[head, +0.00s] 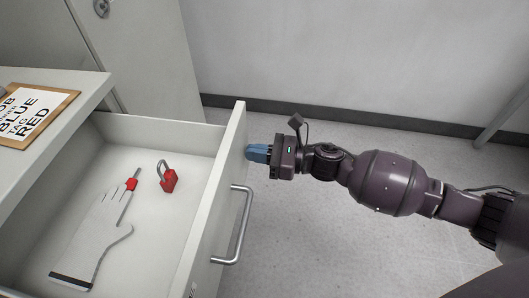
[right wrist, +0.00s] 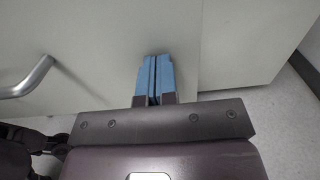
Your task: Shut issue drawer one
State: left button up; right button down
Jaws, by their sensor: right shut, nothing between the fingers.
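The issue drawer (head: 196,239) is pulled open in the head view, with its pale front panel (head: 234,155) facing right. A metal bar handle (head: 242,225) is on that front; the handle also shows at the left of the right wrist view (right wrist: 28,79). My right gripper (head: 250,153) is shut and empty, its blue fingertips at the outer face of the front, beyond the handle toward the far end. Whether they touch the panel I cannot tell. In the right wrist view the closed fingers (right wrist: 154,60) point at the pale panel. My left gripper is not in view.
Inside the drawer lie a white glove (head: 98,235), a red padlock (head: 168,178) and a small red-banded item (head: 132,184). A clipboard (head: 35,115) with printed words lies on the top above the drawer. A grey cabinet (head: 150,60) stands behind. The floor right of the drawer is clear.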

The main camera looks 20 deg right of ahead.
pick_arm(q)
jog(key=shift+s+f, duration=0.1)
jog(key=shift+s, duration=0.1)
pick_arm(e)
jog(key=shift+a, duration=0.1)
jog(key=b, duration=0.3)
send_over(139, 152)
jog(key=shift+s+d+f, duration=0.15)
jog(key=shift+s+d, duration=0.1)
jog(key=shift+d, duration=0.15)
jog(key=shift+w+a, duration=0.2)
jog(key=shift+a, duration=0.15)
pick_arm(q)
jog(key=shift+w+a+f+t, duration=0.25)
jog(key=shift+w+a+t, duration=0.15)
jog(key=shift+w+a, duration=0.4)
pick_arm(e)
jog(key=shift+r, duration=0.2)
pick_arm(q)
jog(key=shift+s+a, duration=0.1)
pick_arm(e)
jog(key=shift+w+r, duration=0.1)
jog(key=shift+r, duration=0.2)
jog(key=shift+d, duration=0.1)
